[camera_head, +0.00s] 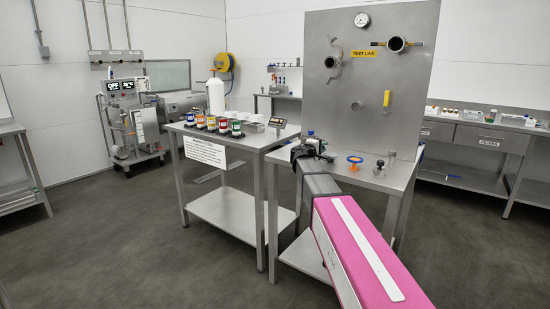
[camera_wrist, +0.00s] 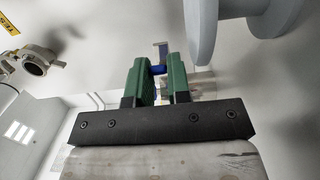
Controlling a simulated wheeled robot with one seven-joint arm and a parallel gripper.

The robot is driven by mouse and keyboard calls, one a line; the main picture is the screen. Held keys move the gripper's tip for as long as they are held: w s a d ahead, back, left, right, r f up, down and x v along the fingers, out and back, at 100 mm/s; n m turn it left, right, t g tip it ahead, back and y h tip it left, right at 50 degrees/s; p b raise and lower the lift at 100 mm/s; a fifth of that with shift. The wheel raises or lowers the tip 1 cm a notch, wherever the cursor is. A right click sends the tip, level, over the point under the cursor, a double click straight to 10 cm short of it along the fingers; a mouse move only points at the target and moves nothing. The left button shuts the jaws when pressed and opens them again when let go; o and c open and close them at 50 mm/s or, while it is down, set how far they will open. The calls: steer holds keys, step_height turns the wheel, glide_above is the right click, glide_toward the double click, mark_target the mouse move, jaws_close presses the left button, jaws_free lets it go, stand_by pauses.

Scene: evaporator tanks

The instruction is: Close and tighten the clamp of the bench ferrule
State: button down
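My gripper (camera_wrist: 158,68) has two green fingers with a narrow gap between them. A small blue part (camera_wrist: 158,70) with a grey-blue upright piece shows in or just beyond that gap. I cannot tell whether the fingers touch it or whether it belongs to the clamp. A large grey spool-shaped body (camera_wrist: 240,25) is close at the upper right of the wrist view, apart from the fingers. In the head view my gripper end (camera_head: 310,148) is over the left part of the test bench (camera_head: 395,182), largely hidden by my arm. The bench ferrule and its clamp cannot be made out clearly there.
An orange and blue handled fitting (camera_head: 355,160) and a small grey fitting (camera_head: 379,168) stand on the bench to the right. Behind is the upright steel test panel (camera_head: 330,110). A table (camera_head: 245,140) with coloured jars (camera_head: 212,124) stands to the left. The floor at left is clear.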

steer(key=shift+s+d+n+t+y, duration=0.15)
steer(key=shift+d+n+t+y, duration=0.35)
steer(key=shift+n+t+y, duration=0.25)
steer(key=shift+d+n+t+y, duration=0.1)
steer(key=shift+n+t+y, duration=0.2)
steer(key=shift+y, duration=0.35)
